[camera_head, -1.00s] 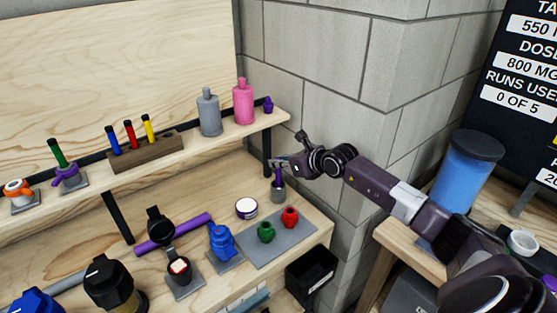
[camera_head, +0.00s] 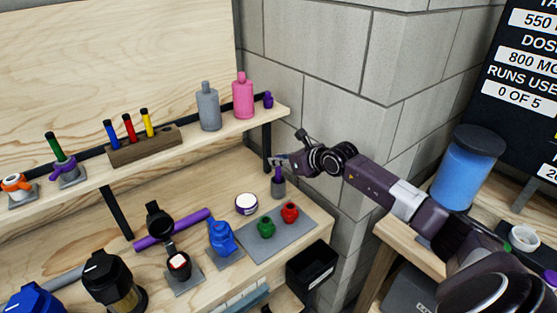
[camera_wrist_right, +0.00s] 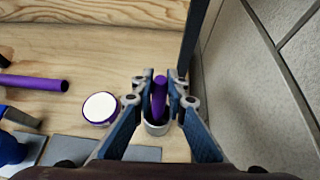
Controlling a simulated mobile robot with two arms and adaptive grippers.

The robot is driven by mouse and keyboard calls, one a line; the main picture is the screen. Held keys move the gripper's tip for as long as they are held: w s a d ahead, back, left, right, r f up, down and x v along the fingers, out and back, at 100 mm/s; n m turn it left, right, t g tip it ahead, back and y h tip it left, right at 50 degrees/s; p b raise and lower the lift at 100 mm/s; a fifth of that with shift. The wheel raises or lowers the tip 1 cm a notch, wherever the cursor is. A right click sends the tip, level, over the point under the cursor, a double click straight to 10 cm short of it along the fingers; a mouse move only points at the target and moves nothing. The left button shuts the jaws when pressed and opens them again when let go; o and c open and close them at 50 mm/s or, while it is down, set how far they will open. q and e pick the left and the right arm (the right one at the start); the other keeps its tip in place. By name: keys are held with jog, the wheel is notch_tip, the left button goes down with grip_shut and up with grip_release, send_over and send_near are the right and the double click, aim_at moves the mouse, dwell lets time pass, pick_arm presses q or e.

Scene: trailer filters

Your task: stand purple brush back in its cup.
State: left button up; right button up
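The purple brush (camera_head: 278,174) stands upright in its small grey cup (camera_head: 279,188) on the lower shelf, near the dark post. In the right wrist view the brush (camera_wrist_right: 159,97) rises out of the round cup (camera_wrist_right: 157,127) between the fingers. My right gripper (camera_head: 281,162) is at the brush's upper end. In the wrist view its fingers (camera_wrist_right: 160,82) stand on either side of the brush with narrow gaps, so it looks open. The brush's lower end is hidden inside the cup. My left gripper is not in view.
A white-topped purple jar (camera_head: 246,204) and a grey mat (camera_head: 262,246) with red and green pots are near the cup. A dark post (camera_head: 267,147) and block wall (camera_head: 320,100) are close by. A black bin (camera_head: 311,262) is at the shelf's right end.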

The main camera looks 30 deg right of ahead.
jog(key=o, duration=0.5)
jog(key=shift+s, duration=0.1)
jog(key=v, duration=1.1)
jog(key=shift+s+r, duration=0.15)
jog(key=shift+s, duration=0.2)
jog(key=shift+d, duration=0.1)
